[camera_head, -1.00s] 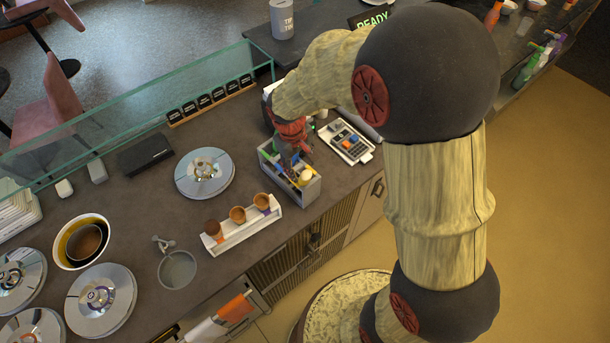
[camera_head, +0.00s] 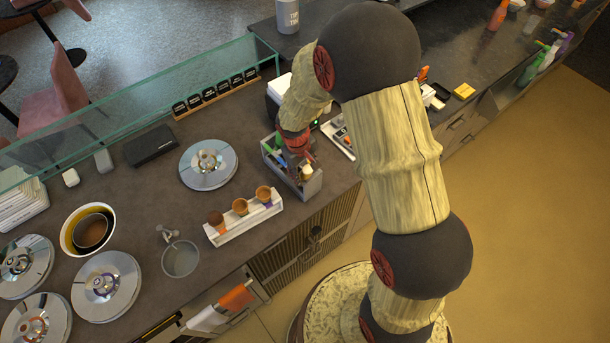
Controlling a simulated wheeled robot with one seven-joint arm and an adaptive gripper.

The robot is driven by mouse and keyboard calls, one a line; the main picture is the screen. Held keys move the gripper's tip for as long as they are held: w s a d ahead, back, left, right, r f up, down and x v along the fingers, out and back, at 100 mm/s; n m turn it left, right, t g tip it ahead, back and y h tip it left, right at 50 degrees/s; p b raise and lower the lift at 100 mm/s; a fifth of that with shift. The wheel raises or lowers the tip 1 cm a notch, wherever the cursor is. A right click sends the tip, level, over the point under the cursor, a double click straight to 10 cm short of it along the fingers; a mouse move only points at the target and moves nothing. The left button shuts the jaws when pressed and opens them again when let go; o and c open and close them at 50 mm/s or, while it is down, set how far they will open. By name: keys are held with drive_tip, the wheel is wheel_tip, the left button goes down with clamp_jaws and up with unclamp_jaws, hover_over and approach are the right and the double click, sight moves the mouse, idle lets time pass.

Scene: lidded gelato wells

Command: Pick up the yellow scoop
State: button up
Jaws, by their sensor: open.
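A grey caddy (camera_head: 312,187) stands on the counter and holds several upright utensils. A pale yellow handle (camera_head: 306,173) shows at its right end and may be the yellow scoop; its lower part is hidden inside the caddy. A green handle (camera_head: 278,142) shows at the caddy's far left. My gripper (camera_head: 297,160) points down over the caddy, among or just above the handles, to the left of the yellow one. It is open. The fingers are small and dark here, and I cannot tell whether they touch any handle.
A white holder (camera_head: 240,230) with three cones stands in front of the caddy. A lidded well (camera_head: 208,165) lies to the left. A keypad device (camera_head: 340,138) is close on the right. A glass guard (camera_head: 130,110) runs along the back.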

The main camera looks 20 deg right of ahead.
clamp_jaws()
idle(0.5)
idle(0.5)
